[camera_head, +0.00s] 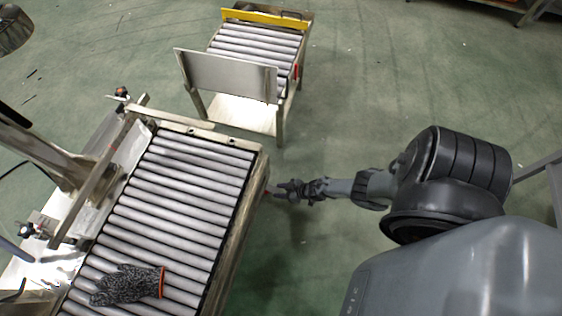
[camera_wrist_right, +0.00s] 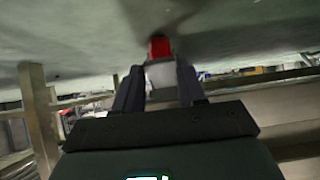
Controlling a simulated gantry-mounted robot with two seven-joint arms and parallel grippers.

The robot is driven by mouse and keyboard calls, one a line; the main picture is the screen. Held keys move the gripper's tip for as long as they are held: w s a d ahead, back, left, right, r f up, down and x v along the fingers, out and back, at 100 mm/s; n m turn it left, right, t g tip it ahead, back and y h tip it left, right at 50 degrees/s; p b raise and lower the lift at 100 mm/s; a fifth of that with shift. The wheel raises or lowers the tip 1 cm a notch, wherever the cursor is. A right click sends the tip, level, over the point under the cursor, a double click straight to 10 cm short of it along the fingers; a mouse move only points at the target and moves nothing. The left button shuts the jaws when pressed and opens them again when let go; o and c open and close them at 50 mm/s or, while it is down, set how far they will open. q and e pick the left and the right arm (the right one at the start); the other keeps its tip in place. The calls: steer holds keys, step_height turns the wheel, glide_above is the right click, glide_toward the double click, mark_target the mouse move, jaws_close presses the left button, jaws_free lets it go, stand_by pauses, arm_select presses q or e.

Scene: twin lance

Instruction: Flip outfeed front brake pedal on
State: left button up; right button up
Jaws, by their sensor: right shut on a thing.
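A roller conveyor (camera_head: 180,205) fills the left of the head view. My right gripper (camera_head: 279,190) is at its right side edge, low beside the frame, and a small red bit shows at the fingertips. In the right wrist view my right gripper (camera_wrist_right: 160,78) is shut on a pale grey lever with a red end, which I take for the brake pedal (camera_wrist_right: 160,47). The red end sticks out beyond the fingers. The frames do not make clear whether the pedal is up or down. My left gripper is not in view.
A dark knitted glove (camera_head: 128,285) lies on the near rollers. A separate roller cart (camera_head: 255,45) with a yellow bar (camera_head: 265,18) and a metal plate (camera_head: 228,76) stands beyond. Open green floor (camera_head: 360,90) lies to the right.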

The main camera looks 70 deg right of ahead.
steer(key=shift+s, duration=0.1)
stand_by(0.3)
steer(key=o, duration=1.1)
steer(key=shift+c, duration=0.2)
steer(key=shift+s+r+p, duration=0.15)
steer(key=shift+r+p, duration=0.1)
steer(key=shift+p, duration=0.05)
steer(key=p+v, duration=0.6)
steer(key=v, duration=0.4)
steer(key=shift+s, duration=0.15)
steer(key=shift+f, duration=0.1)
